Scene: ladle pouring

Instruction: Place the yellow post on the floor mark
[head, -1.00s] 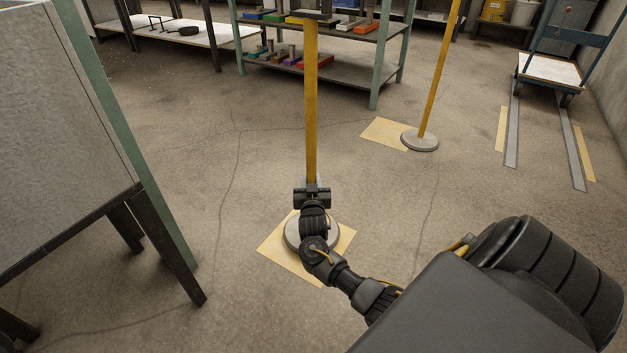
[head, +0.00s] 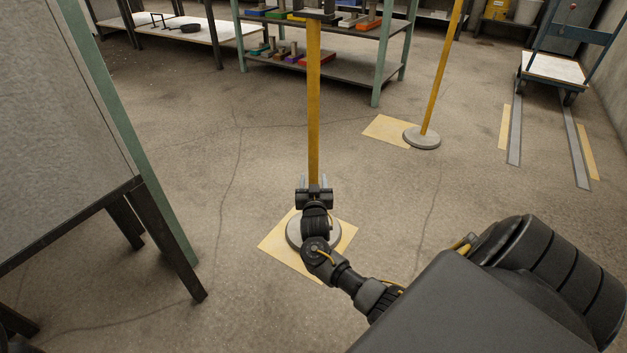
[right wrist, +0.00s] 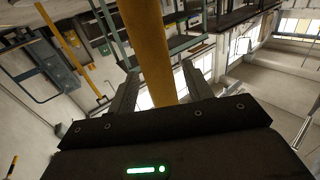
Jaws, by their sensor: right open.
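A yellow post (head: 313,120) stands upright in the middle of the head view. Its round grey base (head: 293,232) rests within a pale yellow square floor mark (head: 275,245). My right gripper (head: 313,182) is low on the post, in front of it, and partly hides the base. In the right wrist view the post (right wrist: 148,45) passes between the spread fingers of the gripper (right wrist: 162,88), with a gap visible on at least one side. My left gripper does not show.
A second yellow post (head: 440,75) stands farther back right, its base overlapping the edge of another floor mark (head: 384,130). A dark-legged table or cabinet (head: 60,140) is close on the left. A shelf rack (head: 330,70) and a cart (head: 553,68) stand behind.

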